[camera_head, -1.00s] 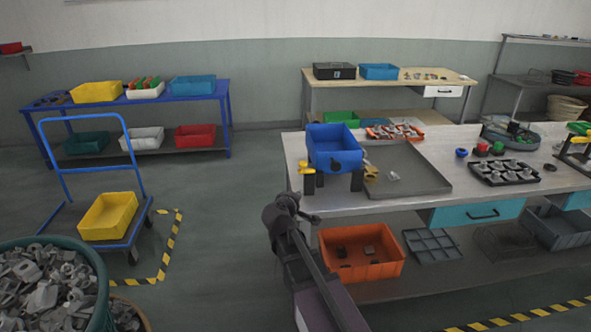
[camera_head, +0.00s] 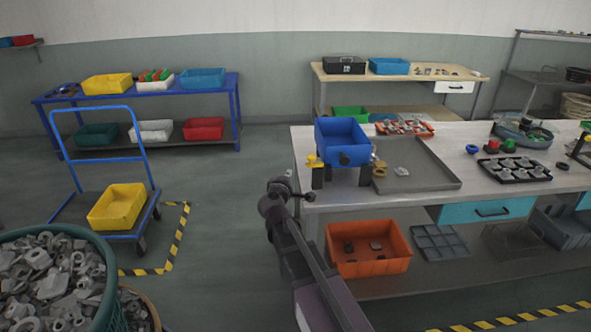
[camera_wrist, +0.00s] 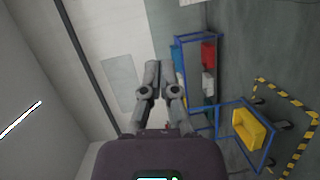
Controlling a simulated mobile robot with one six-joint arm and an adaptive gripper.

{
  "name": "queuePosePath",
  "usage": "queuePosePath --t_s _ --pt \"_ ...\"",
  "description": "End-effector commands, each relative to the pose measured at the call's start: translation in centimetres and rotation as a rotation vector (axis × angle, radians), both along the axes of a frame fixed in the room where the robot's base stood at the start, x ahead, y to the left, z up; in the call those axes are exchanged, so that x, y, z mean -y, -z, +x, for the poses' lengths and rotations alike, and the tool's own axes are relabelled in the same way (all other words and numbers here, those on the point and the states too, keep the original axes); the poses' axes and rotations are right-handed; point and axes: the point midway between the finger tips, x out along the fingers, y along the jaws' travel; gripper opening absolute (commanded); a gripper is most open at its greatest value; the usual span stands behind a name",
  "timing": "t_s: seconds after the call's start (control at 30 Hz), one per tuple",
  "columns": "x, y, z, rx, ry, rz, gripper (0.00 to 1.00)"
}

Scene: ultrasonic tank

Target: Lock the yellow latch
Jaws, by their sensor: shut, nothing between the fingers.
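A blue bin-like tank (camera_head: 342,143) stands on dark legs at the left end of the metal-topped workbench. A small yellow latch (camera_head: 314,161) sits at the tank's left side, near its front leg; its exact position is too small to tell. My gripper (camera_head: 307,197) is in front of the bench's left end, apart from the tank and below the latch. In the wrist view my gripper (camera_wrist: 163,66) shows with its fingers close together and nothing between them; that view faces away from the tank.
A grey tray (camera_head: 425,182) lies right of the tank. An orange bin (camera_head: 395,262) sits on the shelf below. A blue cart (camera_head: 150,200) with a yellow bin (camera_head: 117,207) and a basket of metal parts (camera_head: 100,262) stand left. The floor between cart and bench is free.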

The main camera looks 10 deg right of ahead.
Motion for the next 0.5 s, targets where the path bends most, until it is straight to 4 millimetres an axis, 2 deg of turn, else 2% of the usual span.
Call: queuePosePath --t_s 0.27,0.5 --pt "0.8 0.4 2.6 0.000 0.001 0.000 0.00" --pt "1.9 0.8 6.0 0.000 0.001 0.000 0.00"
